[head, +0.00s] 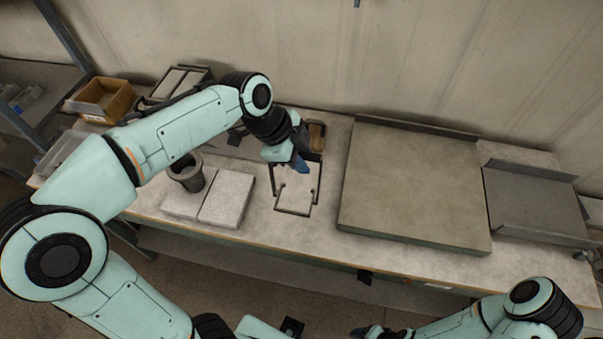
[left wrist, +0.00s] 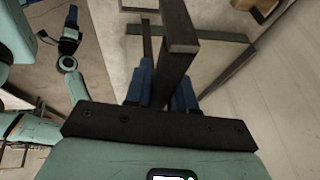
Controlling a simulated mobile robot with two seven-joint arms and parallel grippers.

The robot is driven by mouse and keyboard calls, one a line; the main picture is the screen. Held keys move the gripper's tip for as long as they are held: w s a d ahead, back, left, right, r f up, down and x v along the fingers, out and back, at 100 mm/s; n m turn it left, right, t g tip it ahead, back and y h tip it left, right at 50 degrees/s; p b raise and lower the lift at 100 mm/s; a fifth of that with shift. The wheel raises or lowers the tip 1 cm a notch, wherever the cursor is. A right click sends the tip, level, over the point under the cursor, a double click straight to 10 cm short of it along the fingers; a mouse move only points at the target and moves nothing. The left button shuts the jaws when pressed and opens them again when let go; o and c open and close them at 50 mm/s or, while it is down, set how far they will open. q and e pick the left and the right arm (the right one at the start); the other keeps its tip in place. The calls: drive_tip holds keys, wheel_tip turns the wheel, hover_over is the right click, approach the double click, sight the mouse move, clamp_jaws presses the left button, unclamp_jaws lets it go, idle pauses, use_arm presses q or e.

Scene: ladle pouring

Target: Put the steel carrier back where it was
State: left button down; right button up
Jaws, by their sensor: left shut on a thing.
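The steel carrier (head: 277,192) is a dark, thin open frame with small inward hooks, at the middle of the bench in the head view. My left gripper (head: 299,163) is at its far side, shut on its dark bar. In the left wrist view, the blue fingers of the left gripper (left wrist: 164,88) close on both sides of this dark steel bar (left wrist: 176,40). I cannot tell whether the carrier touches the bench or hangs just above it. My right gripper (head: 368,332) is at the bottom edge of the head view, and its jaws are unclear.
A dark crucible (head: 186,173) stands left of the carrier by pale blocks (head: 228,198). A large slab (head: 413,185) lies to the right, with a grey metal tray (head: 540,205) beyond it. A cardboard bin (head: 103,98) is at the back left. Bare bench shows around the carrier.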

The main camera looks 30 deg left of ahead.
use_arm(q)
drive_tip(key=shift+f+b, duration=0.3)
drive_tip(key=shift+f, duration=2.3)
drive_tip(key=shift+f, duration=0.15)
drive_tip(key=c, duration=0.9)
unclamp_jaws()
drive_tip(key=shift+c, duration=0.2)
drive_tip(key=p+v, duration=0.1)
drive_tip(key=v, duration=1.1)
